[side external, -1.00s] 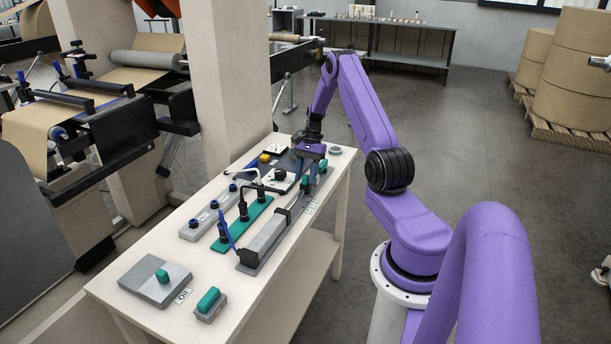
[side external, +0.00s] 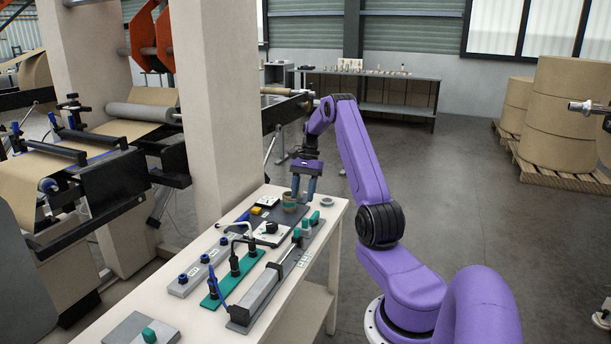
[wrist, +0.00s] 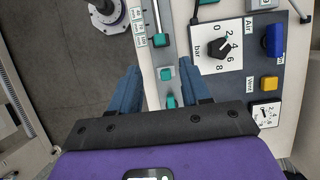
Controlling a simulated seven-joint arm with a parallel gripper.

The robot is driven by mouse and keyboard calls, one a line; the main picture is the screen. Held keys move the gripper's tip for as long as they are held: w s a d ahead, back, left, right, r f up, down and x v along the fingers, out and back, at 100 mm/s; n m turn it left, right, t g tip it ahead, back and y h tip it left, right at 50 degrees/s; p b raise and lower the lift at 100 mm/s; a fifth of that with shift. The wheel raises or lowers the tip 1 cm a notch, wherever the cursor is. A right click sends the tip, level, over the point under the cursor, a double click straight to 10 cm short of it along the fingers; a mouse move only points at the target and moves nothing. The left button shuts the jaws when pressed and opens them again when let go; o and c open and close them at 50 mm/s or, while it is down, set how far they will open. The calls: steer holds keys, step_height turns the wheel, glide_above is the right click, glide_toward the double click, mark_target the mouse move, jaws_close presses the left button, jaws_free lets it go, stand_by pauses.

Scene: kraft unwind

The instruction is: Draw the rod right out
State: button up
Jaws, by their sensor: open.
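A long grey cylinder body (side external: 262,292) lies along the right side of the bench. A thin rod (side external: 291,253) shows at its far end, with a teal knob (side external: 297,235) at the rod's tip. In the wrist view the rod (wrist: 157,18) runs from the top edge down to its teal knob (wrist: 159,40). Two more teal pieces stand beyond the knob in line with it, the nearer one (wrist: 165,74) apart from it. My gripper (side external: 303,199) is open and empty, above the bench's far end, beyond the knob. In the wrist view its blue fingers (wrist: 160,80) straddle the line of teal pieces.
Left of the rod lies a dark panel with a black dial (wrist: 220,48), a blue lever (wrist: 274,41) and a yellow button (wrist: 269,83). A small brown-and-teal cup (side external: 289,203) stands close to my fingers. A teal base with bent pipe (side external: 235,276) is beside the cylinder.

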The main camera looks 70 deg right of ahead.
steer(key=v, duration=0.5)
steer(key=shift+d+r, duration=0.15)
steer(key=shift+r, duration=0.2)
steer(key=shift+c, duration=0.3)
